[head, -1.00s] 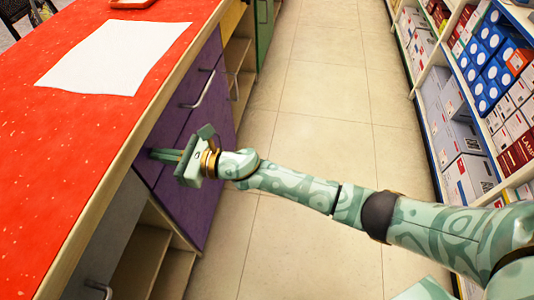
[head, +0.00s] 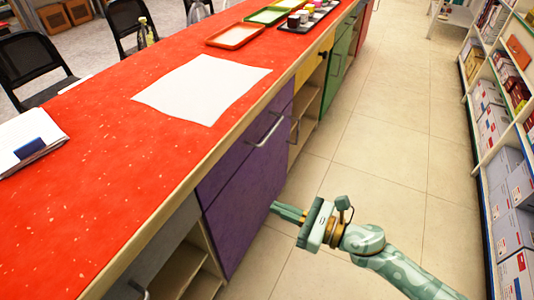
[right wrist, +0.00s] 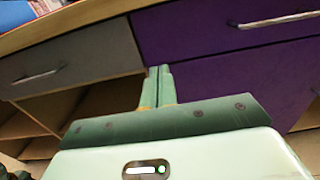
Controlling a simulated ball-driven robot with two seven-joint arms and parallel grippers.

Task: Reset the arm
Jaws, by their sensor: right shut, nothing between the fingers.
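My right gripper (head: 275,207) is shut and empty. It is in the lower middle of the head view, just in front of the purple cabinet front (head: 235,225) and below its upper handle. In the right wrist view, its two green fingers (right wrist: 158,72) are together and point at the counter's front. Behind them are the purple front (right wrist: 220,65) and a grey drawer (right wrist: 75,60) with a metal handle. My left gripper shows in neither view.
Stocked shelves (head: 510,120) stand at right. The tiled aisle (head: 390,150) between is clear.

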